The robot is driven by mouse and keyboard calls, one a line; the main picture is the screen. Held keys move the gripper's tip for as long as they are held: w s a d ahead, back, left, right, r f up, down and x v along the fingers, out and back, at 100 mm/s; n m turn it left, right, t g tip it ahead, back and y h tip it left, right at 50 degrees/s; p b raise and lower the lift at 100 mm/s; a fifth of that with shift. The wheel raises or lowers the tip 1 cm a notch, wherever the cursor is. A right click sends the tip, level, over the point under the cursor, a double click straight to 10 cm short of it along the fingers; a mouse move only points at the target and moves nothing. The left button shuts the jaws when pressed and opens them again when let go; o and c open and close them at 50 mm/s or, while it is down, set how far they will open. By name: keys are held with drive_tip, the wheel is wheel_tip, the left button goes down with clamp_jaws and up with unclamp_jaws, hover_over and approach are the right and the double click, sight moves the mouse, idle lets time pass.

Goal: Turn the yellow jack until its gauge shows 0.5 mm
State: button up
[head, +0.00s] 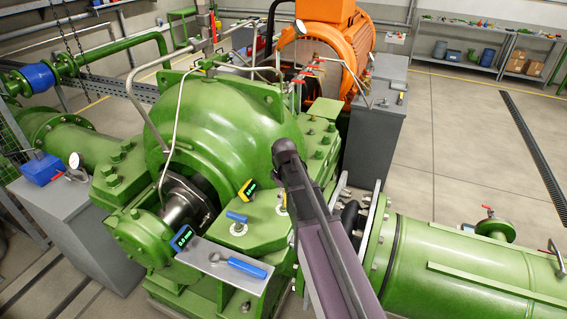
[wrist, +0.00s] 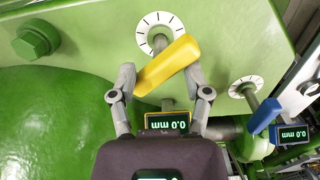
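The yellow jack handle (wrist: 168,66) lies slantwise between the fingers in the wrist view, in front of a white dial (wrist: 155,28) with black marks. My gripper (wrist: 160,72) has its fingers apart, one on either side of the handle; firm contact cannot be told. The yellow gauge (wrist: 168,122) is upside down in the wrist view and reads 0.0 mm. It also shows in the head view (head: 248,189). In the head view my arm hides the fingers and most of the yellow jack.
A blue jack handle (wrist: 264,115) and blue gauge (wrist: 290,133), reading 0.0 mm, are close on the right in the wrist view. A blue-handled wrench (head: 246,267) lies on a grey plate (head: 208,261). The green pump casing (head: 225,125) and large bolts crowd the space.

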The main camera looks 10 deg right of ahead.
sight(284, 195)
drive_tip(key=shift+r+n, duration=0.15)
drive_tip(key=shift+n, duration=0.25)
wheel_tip(284, 195, up, 14)
drive_tip(key=p, duration=1.3)
drive_tip(key=shift+f+p, duration=0.25)
drive_tip(key=shift+p, duration=0.15)
drive_tip(key=shift+m, duration=0.3)
drive_tip(key=m, duration=0.8)
drive_tip(key=shift+m, duration=0.4)
drive_tip(key=shift+f, duration=0.2)
wheel_tip(284, 195, down, 13)
drive_tip(key=b, duration=1.3)
drive_tip(key=shift+f+b, duration=0.2)
drive_tip(key=shift+b, duration=0.2)
